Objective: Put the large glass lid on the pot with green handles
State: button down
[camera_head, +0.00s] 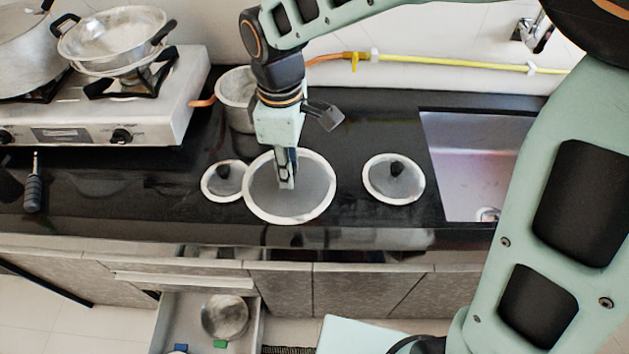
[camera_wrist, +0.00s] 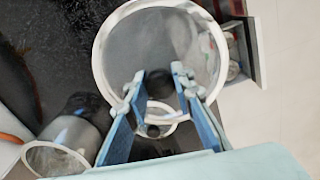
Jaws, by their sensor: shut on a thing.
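The large glass lid (camera_head: 262,205), grey with a pale rim, is under my gripper (camera_head: 286,184) over the dark counter. My gripper is shut on its dark knob, which shows between the fingers (camera_wrist: 161,84) in the wrist view. The large lid (camera_wrist: 150,40) fills the top of that view. I cannot tell whether it touches the counter. A metal pot (camera_head: 226,316) lies in the open drawer below. A green piece (camera_head: 220,345) shows near it, but I cannot tell whether it is a handle. No pot with green handles is clear.
Smaller lids lie left (camera_head: 222,181) and right (camera_head: 393,178) of the large one; its rim overlaps the left one in view. The stove (camera_head: 140,100) is left, the sink (camera_head: 470,165) right.

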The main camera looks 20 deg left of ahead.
aim_at(304, 154)
jog(key=shift+s+a+n, duration=0.4)
jog(key=shift+s+a, duration=0.05)
jog(key=shift+s, duration=0.05)
jog(key=shift+w, duration=0.1)
jog(key=w+f, duration=0.1)
jog(key=w, duration=0.1)
jog(key=w+d+f, duration=0.1)
jog(key=w, duration=0.2)
jog(key=w+f, duration=0.1)
jog(key=w, duration=0.2)
jog(key=shift+w+d+f+p, duration=0.25)
jog(key=shift+f+p, duration=0.1)
jog(key=shift+f, duration=0.05)
jog(key=w+f, duration=0.4)
jog(key=f, duration=0.1)
jog(key=shift+w+d+f, duration=0.1)
jog(key=shift+w+d, duration=0.15)
jog(key=shift+d, duration=0.15)
jog(key=shift+w+d+f, duration=0.1)
jog(key=shift+w+f, duration=0.25)
jog(key=shift+f, duration=0.1)
notch_tip(304, 154, down, 3)
jog(key=shift+r, duration=0.15)
jog(key=c, duration=1.7)
grip_release()
jog(key=shift+o, duration=0.2)
